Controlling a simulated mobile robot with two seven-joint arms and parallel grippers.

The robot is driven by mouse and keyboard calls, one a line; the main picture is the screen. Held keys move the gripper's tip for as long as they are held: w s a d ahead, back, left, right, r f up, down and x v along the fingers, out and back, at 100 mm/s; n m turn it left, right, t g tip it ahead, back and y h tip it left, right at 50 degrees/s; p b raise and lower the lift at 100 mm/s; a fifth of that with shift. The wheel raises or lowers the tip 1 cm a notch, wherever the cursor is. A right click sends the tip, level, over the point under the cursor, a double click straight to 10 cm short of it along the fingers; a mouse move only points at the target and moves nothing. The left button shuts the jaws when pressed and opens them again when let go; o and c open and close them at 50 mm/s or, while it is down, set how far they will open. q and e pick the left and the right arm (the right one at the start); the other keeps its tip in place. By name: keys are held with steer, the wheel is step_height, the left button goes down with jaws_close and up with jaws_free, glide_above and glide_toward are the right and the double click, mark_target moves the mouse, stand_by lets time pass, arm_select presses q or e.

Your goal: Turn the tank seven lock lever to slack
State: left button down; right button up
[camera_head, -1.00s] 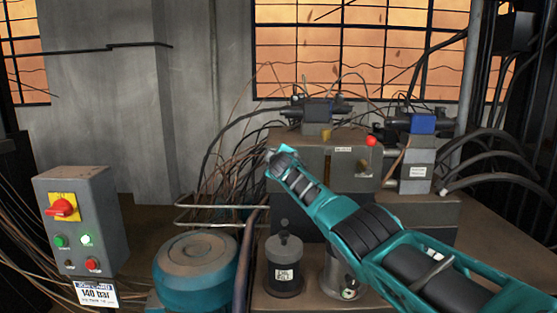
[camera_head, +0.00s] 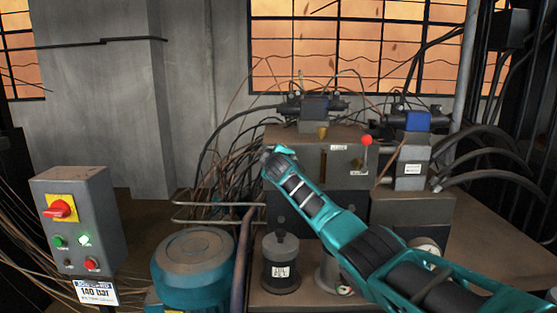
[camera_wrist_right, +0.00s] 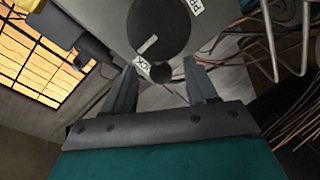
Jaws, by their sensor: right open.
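In the right wrist view a dark round disc (camera_wrist_right: 158,26) with a pale short bar (camera_wrist_right: 149,43) sits on a grey block face. One label starting "PR" is beside it; another, partly readable as "ACK", is at its lower edge. A dark rounded knob (camera_wrist_right: 161,72) shows between the fingertips; I cannot tell whether it is the lever's end. My right gripper (camera_wrist_right: 161,84) is open, its fingers on either side of the knob with no visible contact. In the head view my right gripper (camera_head: 268,156) is at the left side of the grey block (camera_head: 290,140). My left gripper is not in view.
A red ball knob (camera_head: 366,140) stands at the block's upper right. A control box (camera_head: 82,220) with a red switch is at the left. A teal motor (camera_head: 193,262) and a dark canister (camera_head: 281,264) stand in front. Cables crowd behind the gripper.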

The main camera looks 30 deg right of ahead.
steer(key=p+v, duration=0.1)
steer(key=v, duration=1)
stand_by(0.6)
steer(key=s+a+f+g+y, duration=0.15)
steer(key=s+a+f, duration=0.25)
steer(key=f, duration=0.4)
steer(key=s+a+f+y, duration=0.2)
steer(key=s+a+f, duration=0.1)
steer(key=f, duration=0.4)
steer(key=s+a+f+y, duration=0.2)
steer(key=s+a+f, duration=0.2)
steer(key=f, duration=0.4)
steer(key=s+a+f+m+y, duration=0.1)
steer(key=s+f, duration=0.3)
steer(key=s, duration=0.4)
steer(key=s+a+f+m+g, duration=0.1)
steer(key=s+a+f, duration=0.3)
steer(key=s, duration=0.5)
steer(key=s+a+f+m+g+y, duration=0.1)
steer(key=s+f, duration=0.3)
steer(key=s, duration=0.5)
steer(key=shift+a+f+m+y, duration=0.35)
steer(key=shift+a+m, duration=0.45)
steer(key=shift+m, duration=0.1)
